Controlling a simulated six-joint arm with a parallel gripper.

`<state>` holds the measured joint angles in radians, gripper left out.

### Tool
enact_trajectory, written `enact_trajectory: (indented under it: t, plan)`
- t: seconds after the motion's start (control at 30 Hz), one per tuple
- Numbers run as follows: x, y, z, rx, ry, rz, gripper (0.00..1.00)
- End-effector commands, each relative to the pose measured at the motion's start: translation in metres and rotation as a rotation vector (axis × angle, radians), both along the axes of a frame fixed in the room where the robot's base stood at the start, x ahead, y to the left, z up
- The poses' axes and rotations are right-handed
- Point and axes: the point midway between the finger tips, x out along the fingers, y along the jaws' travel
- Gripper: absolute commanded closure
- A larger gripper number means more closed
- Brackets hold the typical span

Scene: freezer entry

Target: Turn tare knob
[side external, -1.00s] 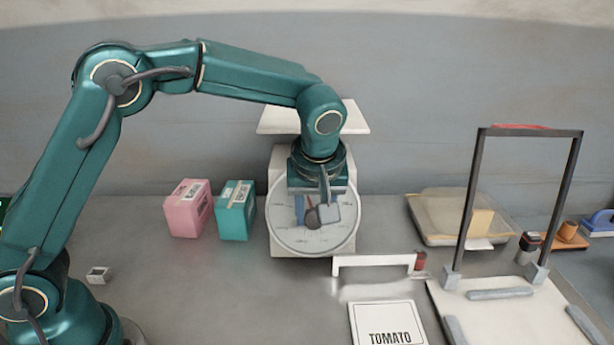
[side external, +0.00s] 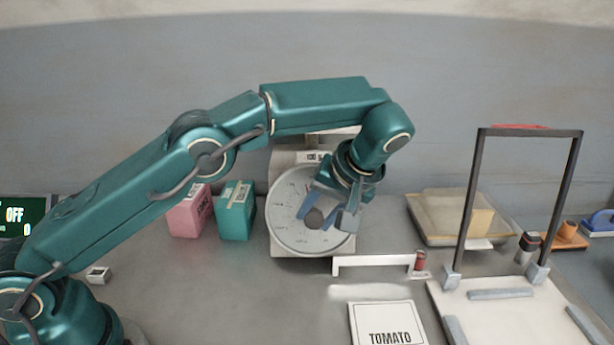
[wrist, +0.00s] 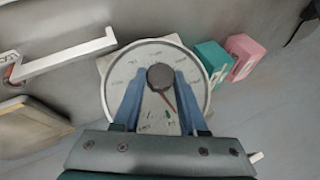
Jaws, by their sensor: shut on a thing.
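The scale (side external: 284,246) stands upright at the middle of the counter, with a round white dial (side external: 288,200) facing front. The dark round tare knob (side external: 314,218) sits at the dial's centre. My gripper (side external: 322,218) is in front of the dial, tilted, with its blue fingers around the knob. In the wrist view the knob (wrist: 160,77) is between the two fingertips, and my gripper (wrist: 160,82) is shut on it. A red needle (wrist: 171,99) shows beside the knob. The fingers hide part of the dial.
A pink box (side external: 189,215) and a teal box (side external: 236,212) stand left of the scale. A white bracket (side external: 372,261) and a card reading TOMATO (side external: 386,324) are in front. A dark frame (side external: 468,200) stands at right, near a clear tray (side external: 440,232).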

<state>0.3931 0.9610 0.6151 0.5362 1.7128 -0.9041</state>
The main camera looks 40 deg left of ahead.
Motion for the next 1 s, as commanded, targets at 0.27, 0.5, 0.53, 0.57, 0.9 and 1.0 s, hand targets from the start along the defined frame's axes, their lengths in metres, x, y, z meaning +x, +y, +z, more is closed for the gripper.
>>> enact_trajectory:
  t: [0.27, 0.5, 0.53, 0.57, 0.9, 1.0]
  plan:
    - [0.0000, -0.0011, -0.0001, 0.034, 0.034, -0.019, 1.00]
    - [0.0000, -0.0011, 0.0003, 0.042, 0.042, -0.024, 1.00]
    - [-0.0001, -0.0010, 0.0003, 0.042, 0.042, -0.024, 1.00]
    - [-0.0001, -0.0010, 0.0003, 0.042, 0.042, -0.024, 1.00]
    - [-0.0001, -0.0010, 0.0003, 0.042, 0.041, -0.023, 0.28]
    - [0.0000, -0.0009, 0.0002, 0.042, 0.042, -0.024, 0.28]
